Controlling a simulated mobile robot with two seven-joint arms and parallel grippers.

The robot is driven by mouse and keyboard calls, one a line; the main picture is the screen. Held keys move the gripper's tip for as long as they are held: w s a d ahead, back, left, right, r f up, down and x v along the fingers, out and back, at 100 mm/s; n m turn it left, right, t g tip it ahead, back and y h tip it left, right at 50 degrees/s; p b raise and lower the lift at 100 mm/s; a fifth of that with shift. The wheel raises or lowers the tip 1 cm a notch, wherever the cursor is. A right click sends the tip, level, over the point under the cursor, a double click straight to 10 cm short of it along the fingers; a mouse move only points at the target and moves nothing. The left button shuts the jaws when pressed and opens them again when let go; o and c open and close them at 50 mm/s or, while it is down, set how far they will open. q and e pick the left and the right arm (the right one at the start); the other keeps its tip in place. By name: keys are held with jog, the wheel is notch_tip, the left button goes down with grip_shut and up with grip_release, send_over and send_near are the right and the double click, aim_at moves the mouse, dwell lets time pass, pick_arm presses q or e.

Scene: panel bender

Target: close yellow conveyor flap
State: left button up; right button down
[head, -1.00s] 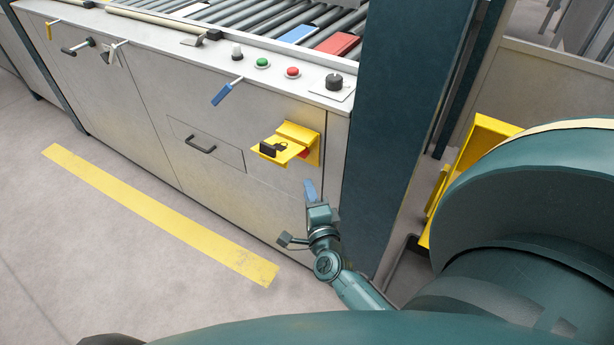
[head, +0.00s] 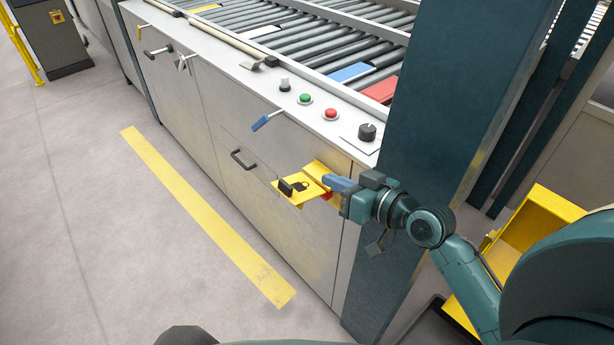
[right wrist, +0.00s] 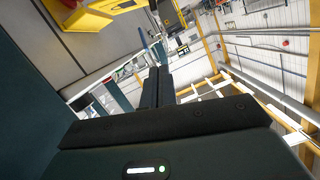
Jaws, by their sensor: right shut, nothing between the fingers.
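The yellow conveyor flap (head: 298,190) sticks out from the upper right of the conveyor cabinet front, so it stands open. A black handle-like piece and a padlock shape sit on its outer part. A bit of red shows under its right side. My right gripper (head: 338,183) is shut and empty, with its blue-grey fingertips at the right side of the flap; I cannot tell whether they touch it. In the right wrist view the shut fingers (right wrist: 155,88) point away, and a yellow part of the flap (right wrist: 85,17) shows at upper left. My left gripper is not in view.
Above the flap are a blue-handled lever (head: 267,121), green (head: 305,99) and red (head: 331,114) buttons and a black knob (head: 367,132). A drawer handle (head: 242,160) is to the left. A dark teal post (head: 450,90) stands close on the right. Floor in front is clear.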

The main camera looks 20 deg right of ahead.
jog(key=p, duration=0.1)
send_over(297, 198)
jog(key=shift+w+d+f, duration=0.2)
jog(key=shift+w+f, duration=0.05)
jog(key=shift+f, duration=0.3)
jog(key=shift+w+d+f, duration=0.2)
jog(key=shift+f, duration=0.35)
jog(key=f, duration=0.3)
jog(key=shift+s+a, duration=0.25)
jog(key=shift+s, duration=0.05)
jog(key=shift+s+a+f, duration=0.1)
jog(key=shift+f, duration=0.35)
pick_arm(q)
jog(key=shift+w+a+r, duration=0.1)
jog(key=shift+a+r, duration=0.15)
pick_arm(e)
jog(key=shift+f, duration=0.1)
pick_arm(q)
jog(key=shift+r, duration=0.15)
